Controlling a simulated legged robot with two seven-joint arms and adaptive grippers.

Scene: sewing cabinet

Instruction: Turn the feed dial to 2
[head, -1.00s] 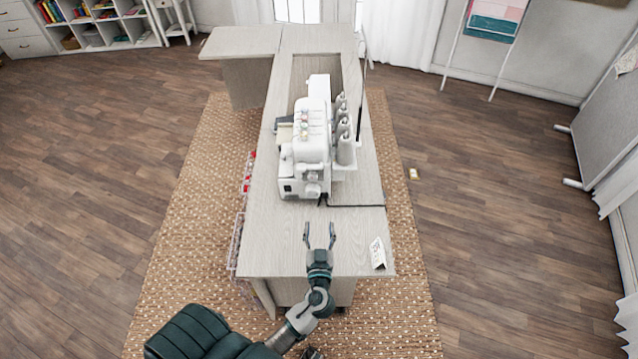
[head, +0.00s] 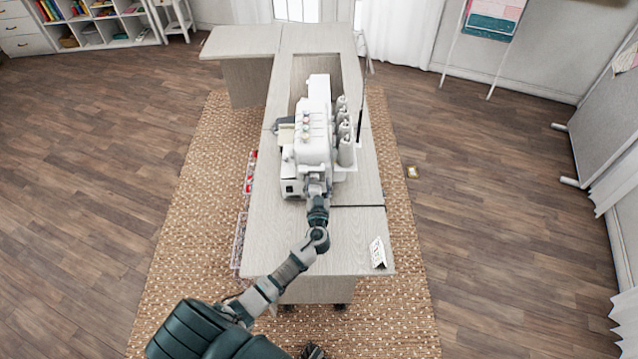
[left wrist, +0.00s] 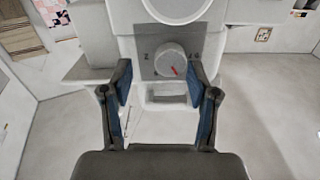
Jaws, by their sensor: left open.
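The white sewing machine (head: 307,145) stands on the pale wooden cabinet (head: 350,240). Its feed dial (left wrist: 171,62), a round white knob with a red mark, sits on a grey plate in the left wrist view. The red mark points down and slightly right; the small plate markings are too blurred to read surely. My left gripper (left wrist: 159,85) is open, its two fingers on either side of the dial, with gaps visible beside the knob. In the head view, my left gripper (head: 317,185) is at the near end of the machine and covers the dial. My right gripper is not in view.
Several thread cones (head: 346,150) stand along the machine's right side, near a thin upright pole (head: 362,95). A small white folded card (head: 378,252) stands at the cabinet's near right corner. The near cabinet top is otherwise clear.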

